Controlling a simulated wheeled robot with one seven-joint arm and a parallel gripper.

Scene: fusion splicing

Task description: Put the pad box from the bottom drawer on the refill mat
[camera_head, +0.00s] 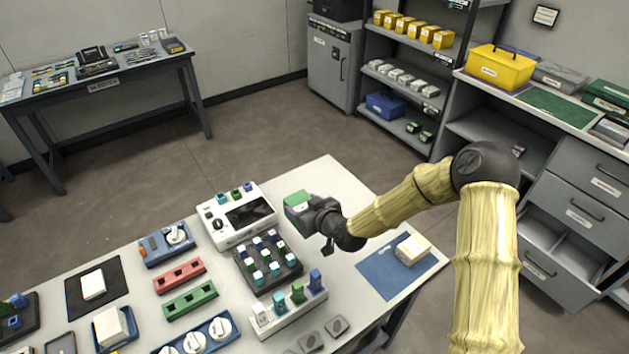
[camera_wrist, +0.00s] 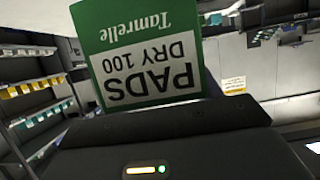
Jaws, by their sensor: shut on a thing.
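The pad box (camera_head: 297,202), green and white, is in my gripper (camera_head: 312,208) above the far edge of the splicing table (camera_head: 335,185). In the wrist view the pad box (camera_wrist: 145,50) shows its label, "PADS DRY 100", upside down. My gripper is shut on it; the fingertips are mostly hidden. The bottom drawer (camera_head: 540,235) of the grey cabinet at the right stands open, with dividers inside. A blue mat (camera_head: 375,271) lies at the table's right end with a cream box on it. I cannot read which mat is the refill mat.
A white splicer-like device (camera_head: 235,213) and a dark rack of small blocks (camera_head: 268,262) stand left of my gripper. A black mat (camera_head: 75,290) with a white box lies further left. A green mat (camera_head: 560,108) lies on the cabinet counter.

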